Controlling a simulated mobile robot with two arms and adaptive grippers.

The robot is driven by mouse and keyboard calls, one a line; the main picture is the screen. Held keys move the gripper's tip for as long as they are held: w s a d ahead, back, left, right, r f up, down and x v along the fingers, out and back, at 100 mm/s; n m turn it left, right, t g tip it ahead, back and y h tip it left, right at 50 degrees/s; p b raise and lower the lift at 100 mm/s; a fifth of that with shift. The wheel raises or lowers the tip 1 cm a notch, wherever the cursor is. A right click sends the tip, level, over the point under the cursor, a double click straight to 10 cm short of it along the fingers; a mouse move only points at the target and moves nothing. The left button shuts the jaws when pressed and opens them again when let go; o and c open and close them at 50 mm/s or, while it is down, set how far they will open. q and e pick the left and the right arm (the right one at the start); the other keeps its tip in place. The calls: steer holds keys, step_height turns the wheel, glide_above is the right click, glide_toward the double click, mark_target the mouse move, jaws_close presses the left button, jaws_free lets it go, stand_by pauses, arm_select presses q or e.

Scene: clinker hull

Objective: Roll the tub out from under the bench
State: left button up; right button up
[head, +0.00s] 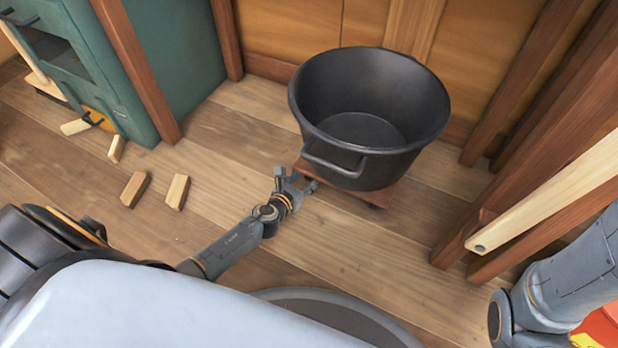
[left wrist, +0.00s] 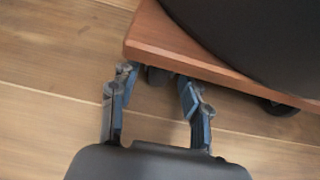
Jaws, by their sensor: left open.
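The tub (head: 420,125) is black, round and empty, with a handle (head: 335,163) on its near side. It stands upright on a low reddish-brown wooden dolly (head: 380,196) with small casters. My left gripper (head: 303,184) is at the dolly's near left corner, low over the floor, and open. In the left wrist view its fingers (left wrist: 155,88) are apart, close to the dolly's edge (left wrist: 190,55), with a black caster (left wrist: 158,75) just beyond. Whether they touch the dolly I cannot tell. The tub's dark side (left wrist: 260,35) fills the upper right there. My right gripper is out of view; part of that arm shows at lower right.
A teal stove-like cabinet (head: 185,60) stands at upper left. Several small wood blocks (head: 135,188) lie on the floor before it. Brown posts and a pale plank (head: 550,195) stand at the right. Plank floor (head: 390,250) in front of the dolly is clear.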

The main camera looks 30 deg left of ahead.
arm_select(q)
steer(key=shift+b+x, duration=0.45)
steer(key=shift+x, duration=1)
jaws_close()
